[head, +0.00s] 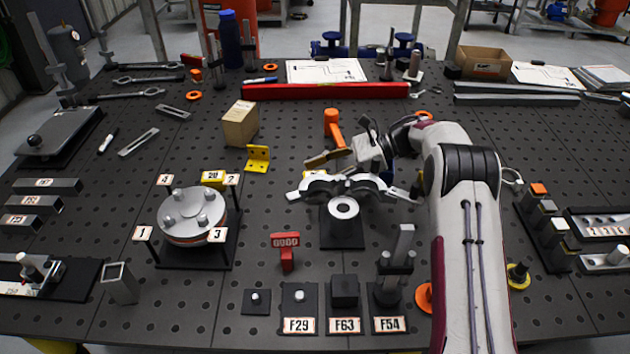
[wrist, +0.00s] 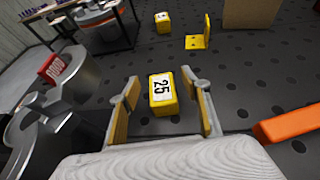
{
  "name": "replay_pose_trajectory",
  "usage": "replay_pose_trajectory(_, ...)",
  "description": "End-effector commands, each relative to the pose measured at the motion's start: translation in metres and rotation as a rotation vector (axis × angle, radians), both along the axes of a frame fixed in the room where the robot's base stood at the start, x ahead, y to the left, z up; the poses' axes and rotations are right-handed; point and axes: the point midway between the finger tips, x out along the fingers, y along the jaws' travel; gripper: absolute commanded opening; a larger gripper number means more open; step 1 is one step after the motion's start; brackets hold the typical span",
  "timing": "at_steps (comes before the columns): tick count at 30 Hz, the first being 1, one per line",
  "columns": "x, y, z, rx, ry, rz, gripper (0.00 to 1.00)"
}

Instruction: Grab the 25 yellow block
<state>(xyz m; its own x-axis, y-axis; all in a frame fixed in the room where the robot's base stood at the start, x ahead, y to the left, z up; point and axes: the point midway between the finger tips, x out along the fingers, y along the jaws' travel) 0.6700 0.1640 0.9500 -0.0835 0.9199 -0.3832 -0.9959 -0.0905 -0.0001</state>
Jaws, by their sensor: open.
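The yellow block marked 25 (wrist: 162,92) lies on the perforated dark table in the wrist view, its label facing up. My gripper is open and empty. In the wrist view its two tan-padded fingers (wrist: 161,88) stand left and right of the block, with a visible gap on each side. I cannot tell how far above the table the fingertips are.
An orange hammer (head: 333,126) lies close to my gripper. A yellow angle bracket (head: 258,158), a wooden block (head: 240,124) and a yellow block marked 20 (head: 212,177) are to the left. Bare table lies between them.

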Motion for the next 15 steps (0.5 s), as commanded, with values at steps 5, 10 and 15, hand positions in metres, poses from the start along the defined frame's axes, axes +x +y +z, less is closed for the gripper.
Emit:
replay_pose_trajectory(5,-0.001,0.02,-0.009,0.001,0.002,0.001,0.47)
replay_pose_trajectory(10,-0.002,0.032,-0.014,0.001,0.0,0.001,0.47)
replay_pose_trajectory(15,-0.002,0.034,-0.015,0.0,0.0,0.0,0.47)
